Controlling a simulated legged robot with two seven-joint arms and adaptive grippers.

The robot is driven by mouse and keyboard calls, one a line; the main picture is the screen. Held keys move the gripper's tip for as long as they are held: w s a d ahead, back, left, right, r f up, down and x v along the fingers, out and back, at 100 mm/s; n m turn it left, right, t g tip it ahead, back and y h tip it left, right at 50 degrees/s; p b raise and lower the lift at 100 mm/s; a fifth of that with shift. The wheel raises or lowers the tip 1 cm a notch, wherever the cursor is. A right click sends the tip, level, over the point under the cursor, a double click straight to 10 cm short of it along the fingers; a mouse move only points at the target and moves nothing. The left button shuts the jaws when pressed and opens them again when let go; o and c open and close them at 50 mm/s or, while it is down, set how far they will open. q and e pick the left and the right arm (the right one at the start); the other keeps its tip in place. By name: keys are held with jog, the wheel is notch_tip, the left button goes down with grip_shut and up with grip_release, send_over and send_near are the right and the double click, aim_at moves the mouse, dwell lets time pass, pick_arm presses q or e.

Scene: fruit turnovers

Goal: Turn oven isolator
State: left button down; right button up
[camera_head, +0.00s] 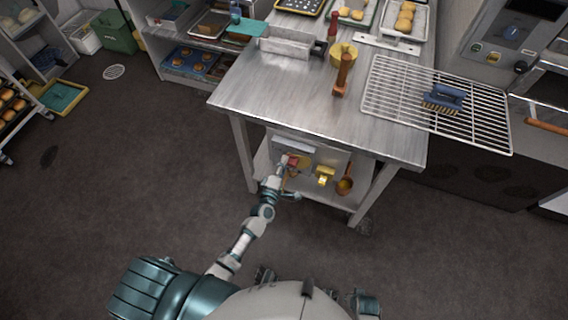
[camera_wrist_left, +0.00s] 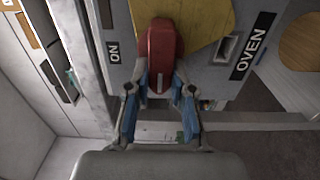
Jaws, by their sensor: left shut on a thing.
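The oven isolator is a red handle (camera_head: 292,161) on a yellow plate (camera_wrist_left: 205,20), set on a grey panel under the front edge of the metal table. In the left wrist view the red handle (camera_wrist_left: 161,40) runs up and down the picture. An "ON" label (camera_wrist_left: 113,52) is to its left and an "OVEN" label (camera_wrist_left: 253,46) to its right, both turned sideways. My left gripper (camera_wrist_left: 160,80) is shut on the lower end of the handle, a blue-padded finger on each side. It also shows in the head view (camera_head: 283,176). My right gripper is not visible.
A yellow object (camera_head: 325,175) and a copper-coloured pan (camera_head: 345,185) are right of the isolator. The metal table (camera_head: 300,95) overhangs it and carries a wire rack (camera_head: 390,92) with a blue brush (camera_head: 443,98). The floor (camera_head: 120,200) to the left is clear.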

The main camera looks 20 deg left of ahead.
pick_arm(q)
jog(key=shift+a, duration=0.1)
jog(key=c, duration=1.3)
grip_release()
jog(key=o, duration=0.3)
jog(key=shift+w, duration=0.1)
jog(key=shift+f, duration=0.1)
jog(key=s, duration=1.2)
jog(key=shift+a, duration=0.25)
jog(key=shift+w, duration=0.1)
